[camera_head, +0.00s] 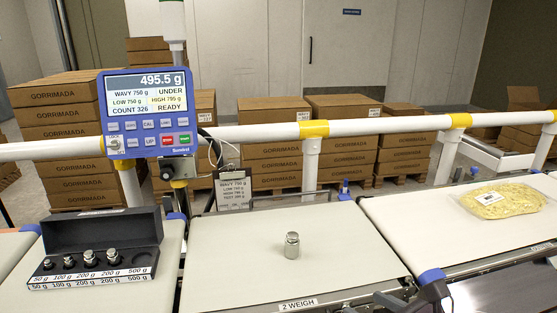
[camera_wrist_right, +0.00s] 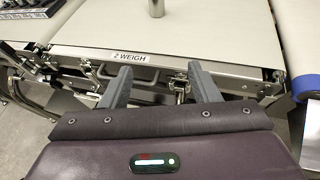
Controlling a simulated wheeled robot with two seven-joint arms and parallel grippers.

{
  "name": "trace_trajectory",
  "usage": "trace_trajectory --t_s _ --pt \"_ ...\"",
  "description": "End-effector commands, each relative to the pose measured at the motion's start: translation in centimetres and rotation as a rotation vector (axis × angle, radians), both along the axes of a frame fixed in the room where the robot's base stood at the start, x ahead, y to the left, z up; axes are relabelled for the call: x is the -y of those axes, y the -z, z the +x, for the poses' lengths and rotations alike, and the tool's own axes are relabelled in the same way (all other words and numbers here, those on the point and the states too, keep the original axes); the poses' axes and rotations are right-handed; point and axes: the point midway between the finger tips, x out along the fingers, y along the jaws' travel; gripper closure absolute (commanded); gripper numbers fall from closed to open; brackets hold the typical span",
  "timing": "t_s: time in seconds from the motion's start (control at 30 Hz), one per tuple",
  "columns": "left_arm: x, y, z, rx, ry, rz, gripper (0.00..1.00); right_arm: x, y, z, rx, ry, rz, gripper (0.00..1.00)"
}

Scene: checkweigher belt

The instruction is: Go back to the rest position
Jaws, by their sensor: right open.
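My right gripper (camera_wrist_right: 159,67) is open and empty in the right wrist view, its two fingers apart in front of the edge of the weigh belt marked "2 WEIGH". A dark part at the lower right of the head view may belong to my right arm. A metal weight (camera_head: 292,245) stands upright on the weigh belt (camera_head: 240,270), apart from the gripper; its lower part also shows at the top of the right wrist view (camera_wrist_right: 156,8). My left gripper is not in view.
An open weight case (camera_head: 105,232) with several weights and an empty 500 g place is at left. The display (camera_head: 148,112) reads 495.5 g. A bag of yellow food (camera_head: 500,200) lies on the right belt (camera_head: 410,215). A white rail (camera_head: 375,126) runs behind; stacked boxes stand beyond.

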Motion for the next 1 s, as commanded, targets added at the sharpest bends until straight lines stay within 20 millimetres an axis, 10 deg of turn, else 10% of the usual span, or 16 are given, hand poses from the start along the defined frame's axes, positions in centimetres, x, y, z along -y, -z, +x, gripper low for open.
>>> trace_trajectory --t_s 0.57,1.0 --pt "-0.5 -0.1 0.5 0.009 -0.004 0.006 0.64 1.1 1.8 0.7 -0.228 0.434 0.52 0.44" --pt "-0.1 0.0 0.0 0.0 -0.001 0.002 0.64 4.2 9.5 -3.4 -0.643 1.439 1.525 0.44"
